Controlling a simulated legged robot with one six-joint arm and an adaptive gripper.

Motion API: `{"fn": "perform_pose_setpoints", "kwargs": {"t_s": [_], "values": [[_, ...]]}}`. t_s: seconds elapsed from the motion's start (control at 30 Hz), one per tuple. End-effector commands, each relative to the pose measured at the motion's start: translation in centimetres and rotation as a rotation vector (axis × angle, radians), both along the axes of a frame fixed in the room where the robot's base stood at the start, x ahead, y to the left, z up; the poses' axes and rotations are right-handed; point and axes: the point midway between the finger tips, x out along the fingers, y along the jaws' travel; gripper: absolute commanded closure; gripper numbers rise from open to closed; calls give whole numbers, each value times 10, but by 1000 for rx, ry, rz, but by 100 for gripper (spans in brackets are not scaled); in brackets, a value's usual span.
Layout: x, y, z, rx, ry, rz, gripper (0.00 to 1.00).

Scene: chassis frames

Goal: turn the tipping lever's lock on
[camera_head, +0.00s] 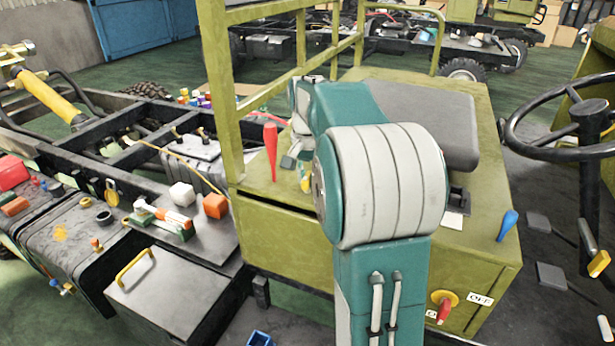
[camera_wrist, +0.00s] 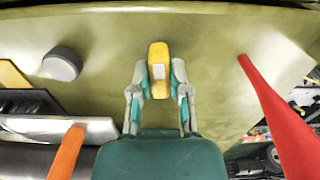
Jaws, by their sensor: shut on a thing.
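A small yellow piece with a white patch (camera_wrist: 158,50) stands on the olive-green panel in the wrist view. My gripper (camera_wrist: 160,78) has its two fingers closed around this piece, one on each side. In the head view a bit of yellow (camera_head: 305,184) shows beside my arm, which hides most of the gripper. A red tapered lever (camera_head: 270,150) stands upright on the panel to the left of my arm. It also shows at the right in the wrist view (camera_wrist: 285,120). I cannot read any lock marking near the yellow piece.
An orange lever (camera_wrist: 67,152) on a grey plate and a round grey knob (camera_wrist: 62,64) are left of the gripper. A dark seat (camera_head: 425,120), a blue lever (camera_head: 508,225) and a steering wheel (camera_head: 560,150) lie right of my arm. Green rails (camera_head: 300,40) rise behind.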

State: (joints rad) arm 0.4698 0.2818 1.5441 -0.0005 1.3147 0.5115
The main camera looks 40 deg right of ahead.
Motion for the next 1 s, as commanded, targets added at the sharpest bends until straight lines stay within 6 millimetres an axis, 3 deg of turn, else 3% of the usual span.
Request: {"fn": "perform_pose_setpoints", "kwargs": {"t_s": [0.7, 0.73, 0.8, 1.0], "values": [[0, 1, -3, 5, 6, -74, 100], [0, 1, -3, 5, 6, -74, 68], [0, 1, -2, 4, 5, -73, 43], [0, 1, -1, 2, 2, -73, 43]]}}
